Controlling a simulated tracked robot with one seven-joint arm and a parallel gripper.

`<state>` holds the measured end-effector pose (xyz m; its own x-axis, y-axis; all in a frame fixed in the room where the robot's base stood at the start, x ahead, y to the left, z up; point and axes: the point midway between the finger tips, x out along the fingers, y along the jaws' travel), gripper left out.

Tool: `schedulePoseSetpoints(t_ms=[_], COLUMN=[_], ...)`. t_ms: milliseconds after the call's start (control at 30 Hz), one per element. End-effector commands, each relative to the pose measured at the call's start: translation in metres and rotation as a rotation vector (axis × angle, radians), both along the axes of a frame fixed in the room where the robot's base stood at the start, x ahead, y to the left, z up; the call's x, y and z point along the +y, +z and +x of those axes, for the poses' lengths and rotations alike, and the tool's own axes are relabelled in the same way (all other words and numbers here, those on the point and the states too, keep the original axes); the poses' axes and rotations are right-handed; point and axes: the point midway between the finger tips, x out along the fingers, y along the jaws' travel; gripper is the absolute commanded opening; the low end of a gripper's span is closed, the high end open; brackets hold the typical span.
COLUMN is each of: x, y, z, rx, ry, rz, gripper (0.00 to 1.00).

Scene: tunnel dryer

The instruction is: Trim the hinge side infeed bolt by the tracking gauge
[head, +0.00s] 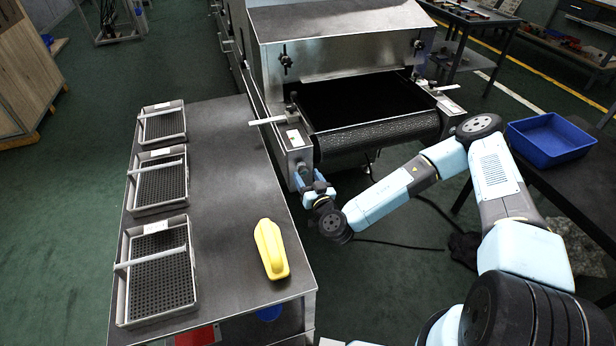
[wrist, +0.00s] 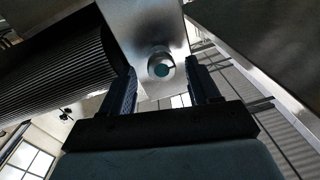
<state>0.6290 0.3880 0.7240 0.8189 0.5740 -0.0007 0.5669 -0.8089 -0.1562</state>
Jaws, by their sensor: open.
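In the wrist view a round metal bolt end (wrist: 160,66) with a dark teal centre stands out of a bright metal bracket. My gripper (wrist: 162,85) is open, with one dark finger on each side of the bolt end; no contact is clear. In the head view my gripper (head: 313,190) is at the front of the left tensioner block (head: 297,138) of the dryer's infeed. A small gauge plate with a label (head: 293,137) is on that block, too small to read.
The dark infeed belt roller (head: 380,133) is right of the block, and shows ribbed in the wrist view (wrist: 60,62). A steel table (head: 222,180) at left holds wire trays (head: 120,290) and a yellow object (head: 271,250). A blue bin (head: 550,140) stands at right.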

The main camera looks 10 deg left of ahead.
Motion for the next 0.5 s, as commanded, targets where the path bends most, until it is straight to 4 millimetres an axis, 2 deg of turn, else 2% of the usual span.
schedulePoseSetpoints(t_ms=[167,433,500], x=[0.0053,0.0060,0.0059], y=[0.0003,0.0002,0.0001], z=[0.0080,0.0089,0.0088], rx=[-0.001,0.001,0.001], ry=[0.000,-0.001,-0.001], rz=[0.001,0.001,0.001], gripper=[0.61,0.61,0.56])
